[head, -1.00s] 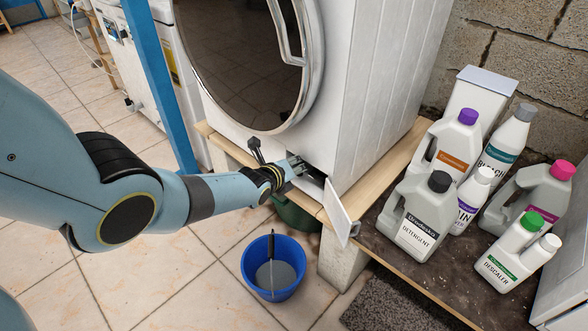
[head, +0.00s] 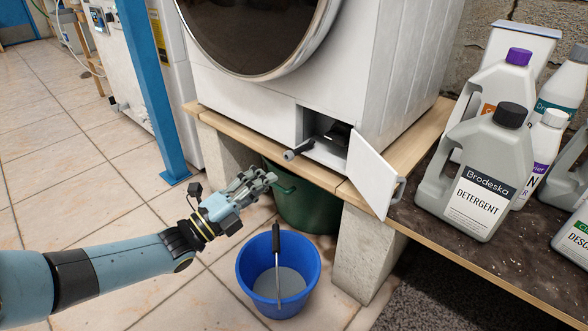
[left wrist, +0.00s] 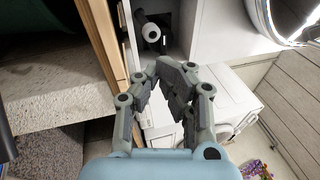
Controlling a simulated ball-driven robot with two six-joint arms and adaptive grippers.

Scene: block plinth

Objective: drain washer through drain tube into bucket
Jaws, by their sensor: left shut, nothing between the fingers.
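The white washer (head: 235,95) stands on a wooden plinth, with its small lower door (head: 372,172) hanging open. The drain tube (head: 308,148), dark with a pale end, sticks out of the opening over the plinth's front edge. It also shows in the left wrist view (left wrist: 151,33). The blue bucket (head: 252,280) stands on the floor below, its handle upright and a flat grey surface inside. My left gripper (head: 268,179) is shut and empty, left of and below the tube's end, apart from it, and above the bucket's left side. My right gripper is out of view.
A green tub (head: 305,205) sits under the plinth, behind the bucket. Concrete blocks (head: 365,250) hold up the plinth (head: 415,150). Several bottles, with the detergent (head: 480,180) in front, stand at the right. A blue post (head: 148,90) rises at the left.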

